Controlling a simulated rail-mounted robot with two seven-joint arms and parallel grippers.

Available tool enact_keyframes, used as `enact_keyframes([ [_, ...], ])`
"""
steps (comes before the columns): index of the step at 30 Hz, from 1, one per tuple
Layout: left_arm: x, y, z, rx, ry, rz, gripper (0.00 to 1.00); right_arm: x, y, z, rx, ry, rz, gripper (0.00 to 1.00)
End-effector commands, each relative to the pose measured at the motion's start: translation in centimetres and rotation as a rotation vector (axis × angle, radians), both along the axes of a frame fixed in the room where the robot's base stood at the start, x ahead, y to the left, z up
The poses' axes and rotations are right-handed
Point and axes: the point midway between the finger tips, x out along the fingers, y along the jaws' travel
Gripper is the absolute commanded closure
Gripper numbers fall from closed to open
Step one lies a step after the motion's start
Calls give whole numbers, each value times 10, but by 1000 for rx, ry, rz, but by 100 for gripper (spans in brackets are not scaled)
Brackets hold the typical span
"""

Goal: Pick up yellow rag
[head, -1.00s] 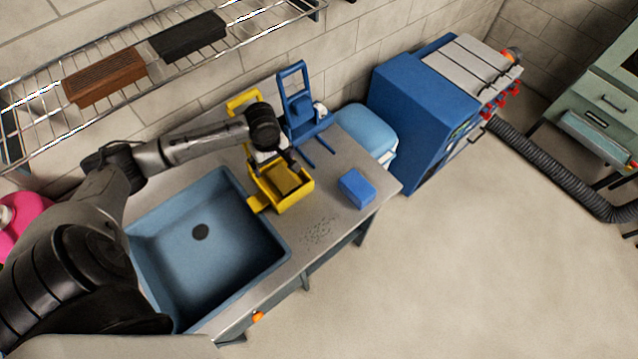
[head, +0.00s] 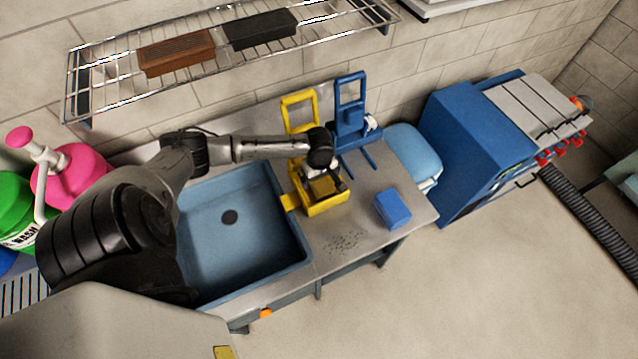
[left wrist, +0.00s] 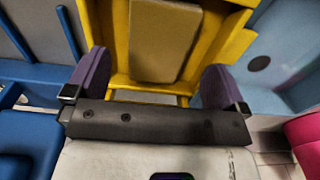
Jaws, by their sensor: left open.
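A flat, padlike mustard-yellow piece (head: 322,187), which looks like the yellow rag, lies inside a yellow tray (head: 328,208) at the right of the sink. In the left wrist view the piece (left wrist: 165,40) is tan and oblong, within the yellow tray walls (left wrist: 120,45). My left gripper (head: 328,175) is over the back part of the tray. In the left wrist view its two purple fingers (left wrist: 153,78) are wide apart, with nothing held between them. They flank the near end of the piece; I cannot tell the remaining height. My right gripper is not in view.
A blue sink basin (head: 250,235) lies left of the tray. A blue rack with prongs (head: 353,125) stands close behind it. A blue block (head: 392,209) lies to the right. A wire shelf (head: 110,85) with two brushes hangs above.

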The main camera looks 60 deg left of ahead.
Motion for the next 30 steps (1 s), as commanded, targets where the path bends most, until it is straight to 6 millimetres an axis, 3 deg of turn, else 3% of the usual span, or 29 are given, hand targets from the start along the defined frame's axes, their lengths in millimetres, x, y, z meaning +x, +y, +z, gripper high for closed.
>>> enact_keyframes([
  [7, 2, 1, -31, 0, 0, 0, 0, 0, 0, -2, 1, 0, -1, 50],
  [18, 1, 1, -37, 1, -1, -1, 0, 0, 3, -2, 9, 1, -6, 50],
  [30, 1, 1, -37, 1, -1, -1, 38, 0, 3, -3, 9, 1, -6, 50],
])
